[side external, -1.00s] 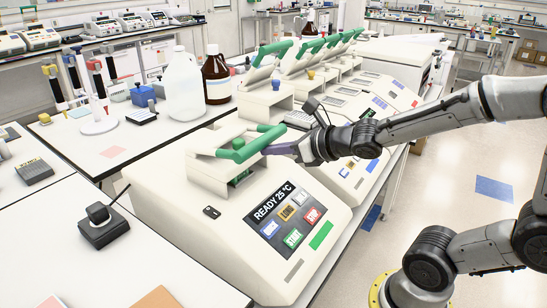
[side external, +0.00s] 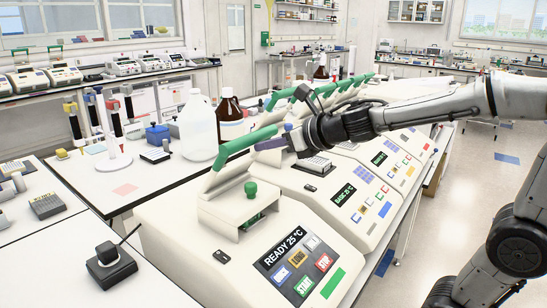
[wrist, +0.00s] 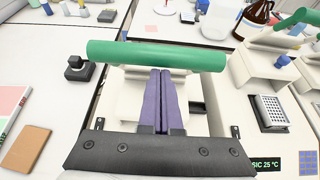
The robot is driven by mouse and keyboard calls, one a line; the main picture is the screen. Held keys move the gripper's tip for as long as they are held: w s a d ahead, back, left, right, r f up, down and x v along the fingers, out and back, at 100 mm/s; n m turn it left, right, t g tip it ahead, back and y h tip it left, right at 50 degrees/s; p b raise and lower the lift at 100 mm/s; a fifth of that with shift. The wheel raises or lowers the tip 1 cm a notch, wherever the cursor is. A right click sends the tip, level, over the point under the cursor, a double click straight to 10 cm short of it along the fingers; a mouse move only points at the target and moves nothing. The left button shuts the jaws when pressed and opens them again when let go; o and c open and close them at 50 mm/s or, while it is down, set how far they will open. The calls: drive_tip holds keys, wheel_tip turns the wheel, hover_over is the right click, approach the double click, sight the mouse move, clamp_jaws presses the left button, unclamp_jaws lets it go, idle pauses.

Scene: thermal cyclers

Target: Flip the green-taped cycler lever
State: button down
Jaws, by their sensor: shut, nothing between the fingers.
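The nearest cycler (side external: 190,225) has a green tape strip (side external: 333,283) on its front and a screen reading READY 25 °C. Its lid stands raised and tilted, with a green bar lever (side external: 243,147) along the top edge. A green knob (side external: 250,188) shows over the opened block. My gripper (side external: 262,146) is shut and empty, at the right end of the lever in the side view. In the wrist view the lever (wrist: 155,56) lies across just beyond the purple fingertips (wrist: 160,72). I cannot tell whether they touch it.
More cyclers with raised green-barred lids stand in a row behind, one reading BASIC 25 °C (side external: 345,195). A white jug (side external: 198,130) and a brown bottle (side external: 230,122) stand behind the cycler. A black device (side external: 110,268) sits on the bench at left.

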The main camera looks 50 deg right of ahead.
drive_tip(key=shift+w+r, duration=0.95)
drive_tip(key=shift+w, duration=0.1)
drive_tip(key=w+r, duration=0.1)
drive_tip(key=w, duration=0.1)
drive_tip(key=shift+w+r, duration=0.35)
drive_tip(key=shift+r, duration=0.05)
drive_tip(key=shift+w+r, duration=0.3)
drive_tip(key=shift+w, duration=0.6)
drive_tip(key=shift+w+r, duration=0.35)
drive_tip(key=shift+w, duration=0.5)
drive_tip(key=shift+w+r, duration=0.3)
drive_tip(key=shift+w, duration=0.6)
